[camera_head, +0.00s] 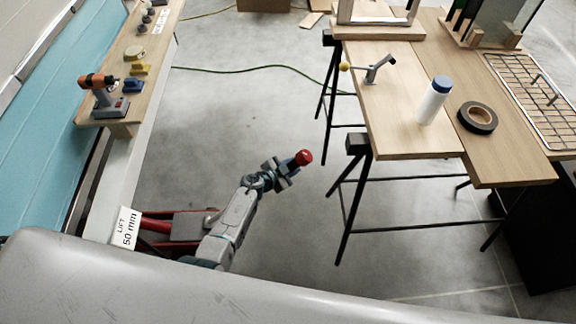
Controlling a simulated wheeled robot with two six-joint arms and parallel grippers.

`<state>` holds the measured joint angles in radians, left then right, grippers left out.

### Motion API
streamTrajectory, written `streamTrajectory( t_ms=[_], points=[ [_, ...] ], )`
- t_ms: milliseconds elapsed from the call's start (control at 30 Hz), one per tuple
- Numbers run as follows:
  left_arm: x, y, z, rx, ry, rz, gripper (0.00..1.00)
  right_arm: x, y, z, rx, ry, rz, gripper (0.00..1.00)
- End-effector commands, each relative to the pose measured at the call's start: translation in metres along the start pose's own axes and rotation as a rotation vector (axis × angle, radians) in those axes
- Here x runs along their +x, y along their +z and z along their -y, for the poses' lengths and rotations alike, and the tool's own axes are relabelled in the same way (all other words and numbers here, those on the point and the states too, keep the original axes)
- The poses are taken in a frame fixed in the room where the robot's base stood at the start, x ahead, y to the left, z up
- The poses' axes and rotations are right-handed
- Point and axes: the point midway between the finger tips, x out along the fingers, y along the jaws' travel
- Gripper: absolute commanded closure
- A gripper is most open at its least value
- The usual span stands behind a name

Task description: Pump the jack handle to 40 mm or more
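The red floor jack (180,228) stands low at the left, partly behind a pale beam and my arm. A white sign beside it (126,228) reads "LIFT 50 mm". The jack handle ends in a red knob (304,157) that points up and right. My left gripper (276,174) is at the handle just below this knob, with a finger on each side, and looks shut on it. The rest of the handle is mostly hidden by my arm. My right gripper is not in view.
A trestle table (400,135) at the right holds a white bottle (431,104), a tape roll (477,117) and a wire rack (535,95). A drill (103,95) lies on the left shelf. Grey floor between is clear except for a green hose (235,70).

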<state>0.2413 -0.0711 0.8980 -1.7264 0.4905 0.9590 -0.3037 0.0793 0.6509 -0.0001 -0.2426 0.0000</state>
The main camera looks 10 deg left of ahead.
Motion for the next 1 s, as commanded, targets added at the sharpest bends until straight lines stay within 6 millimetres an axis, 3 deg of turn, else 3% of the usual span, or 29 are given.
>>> streamTrajectory(
  t_ms=[33, 233, 267, 367, 733, 1000],
  points=[
    [0.001, 0.003, -0.009, -0.002, 0.013, 0.003, 1.0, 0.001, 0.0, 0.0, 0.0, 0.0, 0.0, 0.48],
    [0.002, 0.003, -0.012, -0.004, 0.016, 0.002, 1.0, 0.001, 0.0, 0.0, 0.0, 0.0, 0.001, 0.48],
    [0.002, 0.003, -0.012, -0.004, 0.016, 0.002, 0.66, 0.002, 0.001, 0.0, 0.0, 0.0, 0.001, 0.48],
    [0.002, 0.003, -0.011, -0.005, 0.015, 0.002, 0.48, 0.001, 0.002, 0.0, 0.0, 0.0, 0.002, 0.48],
    [-0.004, 0.001, -0.005, -0.002, 0.008, 0.001, 0.48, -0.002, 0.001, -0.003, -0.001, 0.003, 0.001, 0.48],
    [-0.051, -0.001, -0.006, -0.001, 0.01, 0.003, 0.48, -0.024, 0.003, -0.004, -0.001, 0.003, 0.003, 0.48]
  ],
)
